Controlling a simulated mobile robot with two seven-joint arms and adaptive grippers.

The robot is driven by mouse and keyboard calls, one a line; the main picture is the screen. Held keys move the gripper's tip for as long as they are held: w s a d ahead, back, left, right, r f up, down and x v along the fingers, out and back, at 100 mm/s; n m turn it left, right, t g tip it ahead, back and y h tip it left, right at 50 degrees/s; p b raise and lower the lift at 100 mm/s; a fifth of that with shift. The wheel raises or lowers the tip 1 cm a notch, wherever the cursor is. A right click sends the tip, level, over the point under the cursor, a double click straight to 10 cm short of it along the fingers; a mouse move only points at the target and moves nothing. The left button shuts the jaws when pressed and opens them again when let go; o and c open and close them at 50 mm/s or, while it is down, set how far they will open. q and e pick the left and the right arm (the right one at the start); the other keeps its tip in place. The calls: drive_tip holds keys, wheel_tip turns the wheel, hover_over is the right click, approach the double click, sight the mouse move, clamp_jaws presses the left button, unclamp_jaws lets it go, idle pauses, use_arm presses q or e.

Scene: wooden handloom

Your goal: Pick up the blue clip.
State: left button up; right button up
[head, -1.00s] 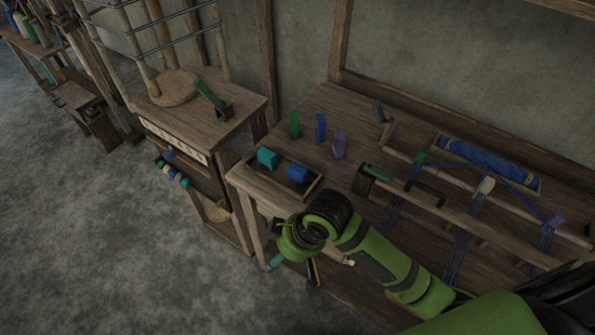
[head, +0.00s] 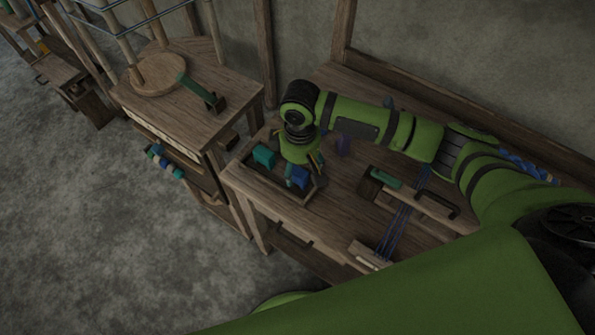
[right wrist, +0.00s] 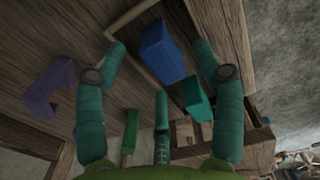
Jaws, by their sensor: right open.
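My right gripper (head: 305,168) is open and empty above the work table, over the right end of a shallow wooden tray. In the right wrist view its fingers (right wrist: 160,50) spread on either side of a blue block (right wrist: 160,52), which lies in the tray and is not held. It also shows in the head view (head: 300,178). The upright blue clip on the table behind the tray, seen earlier, is hidden behind my right arm and fingers. An upright purple clip (head: 342,146) and, in the right wrist view, an upright green clip (right wrist: 130,130) stand nearby. My left gripper is out of view.
The tray (head: 262,174) also holds a teal block (head: 263,156). A side stand (head: 200,120) with a green-handled piece is at left.

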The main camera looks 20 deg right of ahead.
sight(299, 169)
drive_tip(key=f, duration=0.2)
drive_tip(key=shift+w+d+f, duration=0.1)
drive_tip(key=shift+w+f, duration=0.2)
drive_tip(key=shift+f, duration=0.25)
drive_tip(key=c, duration=1)
drive_tip(key=shift+c, duration=0.6)
drive_tip(key=shift+r, duration=0.55)
wheel_tip(299, 169, up, 3)
drive_tip(key=shift+w+r+b, duration=0.1)
drive_tip(key=shift+b, duration=0.35)
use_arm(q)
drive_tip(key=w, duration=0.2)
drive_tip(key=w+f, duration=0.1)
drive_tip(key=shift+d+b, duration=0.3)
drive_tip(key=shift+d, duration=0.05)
use_arm(e)
drive_tip(key=s+d+r, duration=0.1)
drive_tip(key=s+r, duration=0.5)
drive_tip(key=s, duration=0.5)
drive_tip(key=shift+s+r, duration=0.35)
drive_tip(key=shift+s, duration=0.05)
